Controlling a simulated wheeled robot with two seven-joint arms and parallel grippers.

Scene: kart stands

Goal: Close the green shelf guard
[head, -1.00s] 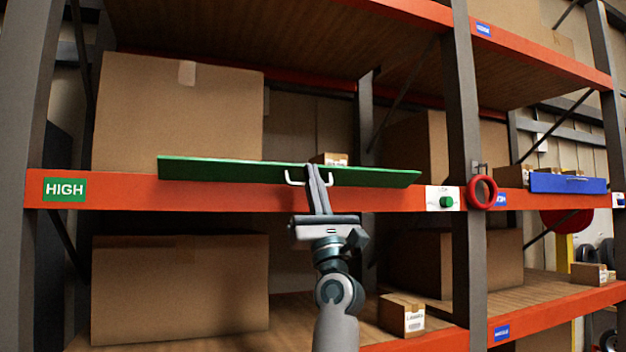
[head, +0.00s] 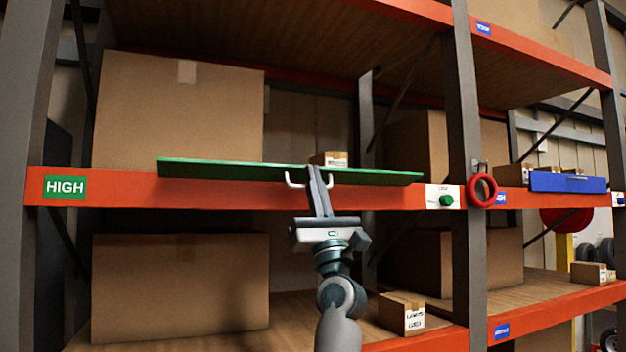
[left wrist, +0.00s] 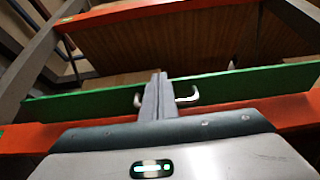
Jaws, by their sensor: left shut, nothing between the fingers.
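The green shelf guard (head: 230,169) is a long panel along the front edge of the orange shelf beam. In the left wrist view the green guard (left wrist: 80,104) runs behind the shut fingers (left wrist: 158,82), and the handle (left wrist: 188,96) shows on both sides. My right gripper is not in view.
A green knob (head: 446,201) on a white plate and a red ring (head: 482,191) are right of the guard. A large carton (head: 180,115) and a small box (head: 330,158) stand behind it. A blue guard (head: 568,183) is at the far right.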

